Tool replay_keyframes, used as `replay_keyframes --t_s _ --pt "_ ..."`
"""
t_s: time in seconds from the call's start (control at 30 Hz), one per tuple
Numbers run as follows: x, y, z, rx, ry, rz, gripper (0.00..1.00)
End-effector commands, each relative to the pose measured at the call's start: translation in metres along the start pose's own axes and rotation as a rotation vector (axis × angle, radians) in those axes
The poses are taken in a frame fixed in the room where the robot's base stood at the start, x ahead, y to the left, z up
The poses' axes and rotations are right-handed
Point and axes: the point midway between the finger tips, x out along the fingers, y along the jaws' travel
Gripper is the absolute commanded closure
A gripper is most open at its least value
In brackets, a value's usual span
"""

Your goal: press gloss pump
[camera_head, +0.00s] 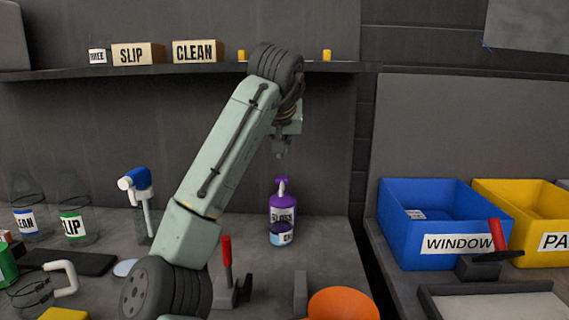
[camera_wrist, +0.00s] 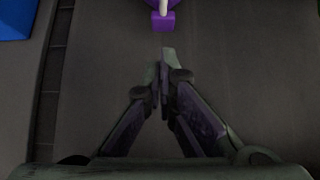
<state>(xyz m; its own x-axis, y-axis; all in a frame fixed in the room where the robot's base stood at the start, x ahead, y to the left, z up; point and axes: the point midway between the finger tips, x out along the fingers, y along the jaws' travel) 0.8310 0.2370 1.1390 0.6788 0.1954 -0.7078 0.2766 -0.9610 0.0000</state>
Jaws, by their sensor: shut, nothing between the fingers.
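The gloss bottle (camera_head: 283,219) is purple with a purple and white pump head (camera_head: 281,183) and a label that appears to read GLOSS. It stands upright on the grey counter. My gripper (camera_head: 281,152) hangs above the pump head in the head view, with a small gap between them. In the wrist view my gripper (camera_wrist: 164,55) has its fingertips together and empty. The pump's purple and white top (camera_wrist: 163,16) shows at the upper edge there, just beyond the fingertips. The rest of the bottle is mostly out of that view.
A red-handled tool (camera_head: 227,262) and an orange round thing (camera_head: 343,304) stand at the front. A blue WINDOW bin (camera_head: 416,246) and a yellow bin (camera_head: 535,251) are at the right, across a gap. A shelf (camera_head: 200,70) with signs runs behind my arm. Bottles stand at left.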

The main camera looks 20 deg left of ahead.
Motion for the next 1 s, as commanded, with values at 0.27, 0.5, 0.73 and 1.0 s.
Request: replay_keyframes --t_s 0.27,0.5,0.73,1.0 --pt "0.004 0.000 0.000 0.000 -0.001 0.000 1.00" --pt "0.040 -0.001 -0.001 -0.001 -0.003 -0.001 1.00" --pt "0.079 0.000 -0.001 -0.001 -0.002 -0.001 1.00" --pt "0.099 0.000 0.000 0.000 0.001 0.000 1.00"
